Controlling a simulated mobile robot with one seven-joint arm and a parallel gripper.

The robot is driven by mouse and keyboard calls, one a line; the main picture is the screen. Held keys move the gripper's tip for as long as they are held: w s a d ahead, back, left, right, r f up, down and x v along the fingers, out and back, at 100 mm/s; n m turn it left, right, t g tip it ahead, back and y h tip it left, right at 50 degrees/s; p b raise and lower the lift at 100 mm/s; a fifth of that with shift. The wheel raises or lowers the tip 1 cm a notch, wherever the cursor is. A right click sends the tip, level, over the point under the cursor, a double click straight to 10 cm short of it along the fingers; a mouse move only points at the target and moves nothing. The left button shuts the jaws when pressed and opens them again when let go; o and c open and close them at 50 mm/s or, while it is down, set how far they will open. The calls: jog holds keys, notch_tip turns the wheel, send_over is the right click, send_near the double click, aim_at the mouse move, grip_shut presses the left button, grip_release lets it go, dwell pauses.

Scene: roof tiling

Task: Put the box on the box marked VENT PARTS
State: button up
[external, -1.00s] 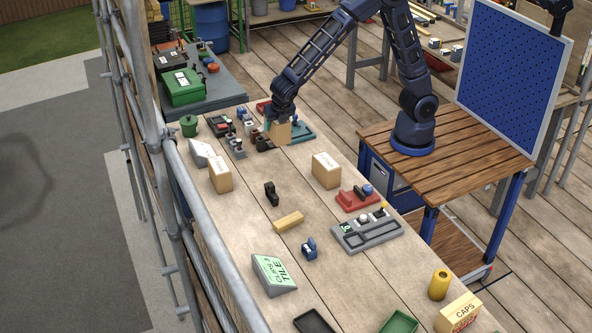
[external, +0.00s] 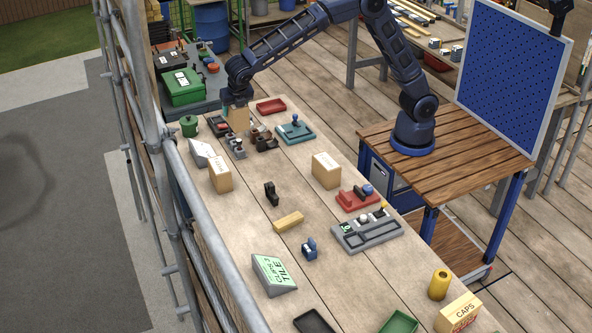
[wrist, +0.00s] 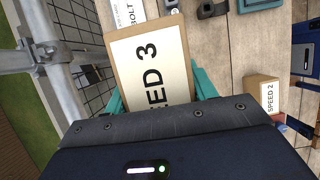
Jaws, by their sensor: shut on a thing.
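My gripper (external: 237,103) is shut on a tan box (external: 238,119) at the far end of the long table. In the wrist view this box (wrist: 150,62) has a white label with "EED 3" readable, its left part hidden by my gripper. Teal fingers show on both sides of it. I cannot tell how high it hangs over the table. Two other tan boxes stand mid-table, one at the left (external: 220,174) and one at the right (external: 326,170). Their labels are too small to read in the external view. I can read VENT PARTS on no box.
A box marked SPEED 2 (wrist: 262,92) shows in the wrist view. A green case (external: 184,87) and grey scaffold poles (external: 165,130) are near the held box. A teal tray (external: 296,132), red tray (external: 271,106) and CAPS box (external: 458,312) are on the table (external: 290,190).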

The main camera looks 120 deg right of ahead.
jog(key=w+r, duration=0.3)
jog(key=w, duration=0.5)
send_over(218, 164)
notch_tip(218, 164, down, 20)
jog(key=shift+r, duration=0.25)
jog(key=shift+f, duration=0.1)
dwell(0.3)
jog(key=o, duration=1.6)
